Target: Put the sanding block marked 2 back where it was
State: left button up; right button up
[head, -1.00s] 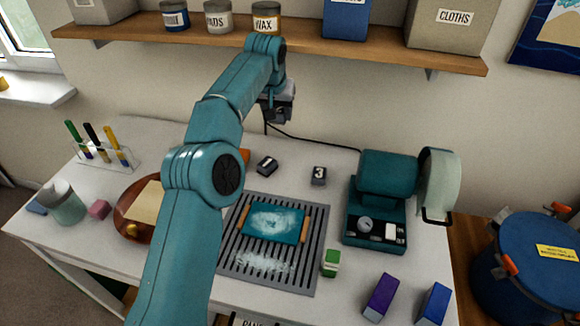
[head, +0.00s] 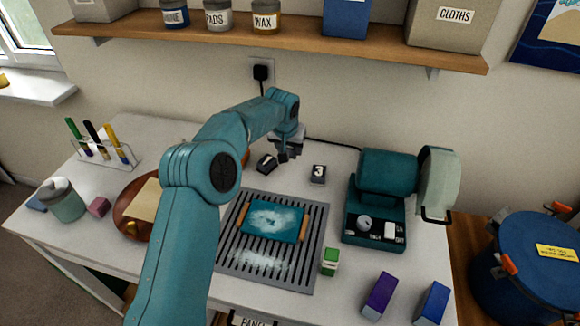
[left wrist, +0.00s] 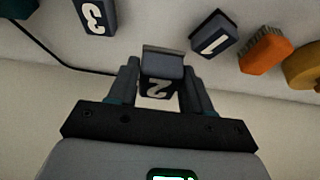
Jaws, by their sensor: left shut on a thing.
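My left gripper (head: 288,154) is at the back of the table, between two dark sanding blocks. It is shut on the sanding block marked 2 (left wrist: 160,82), which shows between the fingers in the left wrist view. In the head view the gripper mostly hides this block, and I cannot tell whether it touches the table. The block marked 1 (head: 267,163) lies just left of the gripper, and the block marked 3 (head: 318,173) lies to its right. Both also show in the left wrist view, 1 (left wrist: 213,34) and 3 (left wrist: 95,16). My right gripper is not in view.
A slotted grey grate (head: 228,257) with a dusty teal board (head: 272,219) lies in front. A teal sanding machine (head: 385,190) stands at right. An orange brush (left wrist: 266,48) is beside block 1. A black cable (head: 335,143) runs behind. A shelf (head: 300,42) hangs above.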

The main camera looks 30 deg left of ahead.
aim_at(292, 171)
pick_arm(q)
notch_tip(292, 171, down, 7)
jog(key=shift+d+f+p, duration=0.1)
jog(key=shift+p, duration=0.5)
jog(key=shift+w+d+f, duration=0.1)
jog(key=shift+w+f, duration=0.05)
jog(key=shift+f, duration=0.3)
jog(key=o, duration=0.6)
jog(key=shift+b, duration=0.3)
jog(key=o, duration=0.3)
